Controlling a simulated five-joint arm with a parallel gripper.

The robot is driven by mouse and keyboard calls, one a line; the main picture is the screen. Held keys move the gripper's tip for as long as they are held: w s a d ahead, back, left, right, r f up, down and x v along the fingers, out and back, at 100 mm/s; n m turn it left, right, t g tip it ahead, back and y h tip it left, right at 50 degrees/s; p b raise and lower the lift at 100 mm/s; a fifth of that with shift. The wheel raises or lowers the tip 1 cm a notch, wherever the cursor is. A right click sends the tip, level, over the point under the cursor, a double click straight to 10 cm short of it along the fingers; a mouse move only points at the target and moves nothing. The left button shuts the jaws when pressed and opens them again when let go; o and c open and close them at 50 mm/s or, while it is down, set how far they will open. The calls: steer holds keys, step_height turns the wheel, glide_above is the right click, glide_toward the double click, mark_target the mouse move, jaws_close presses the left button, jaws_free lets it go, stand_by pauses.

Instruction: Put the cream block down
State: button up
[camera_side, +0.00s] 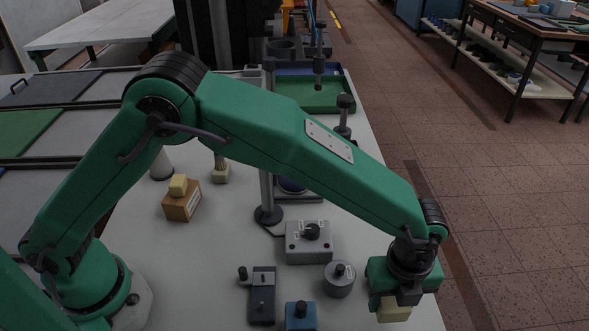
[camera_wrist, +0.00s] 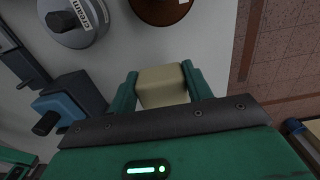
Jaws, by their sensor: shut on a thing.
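My gripper (camera_side: 398,290) is at the front right of the white table, pointing down. It is shut on the cream block (camera_side: 394,310), which shows below the jaws. In the wrist view the cream block (camera_wrist: 161,86) sits between the two green fingers of my gripper (camera_wrist: 160,82), one finger on each side. Bare white table shows around it. I cannot tell whether its underside touches the table. A second, smaller cream block (camera_side: 178,185) rests on a wooden box (camera_side: 181,204) at the left.
A blue block with a knob (camera_side: 300,314), a grey switch box (camera_side: 309,242) and a dark fixture (camera_side: 262,295) stand farther left. The table's right edge is close.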

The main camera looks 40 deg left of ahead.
mark_target(388, 311)
steer(key=shift+f, duration=0.1)
steer(key=shift+f, duration=1.9)
steer(key=shift+f, duration=0.15)
steer(key=o, duration=1)
step_height(388, 311, up, 12)
steer(key=shift+r, duration=0.2)
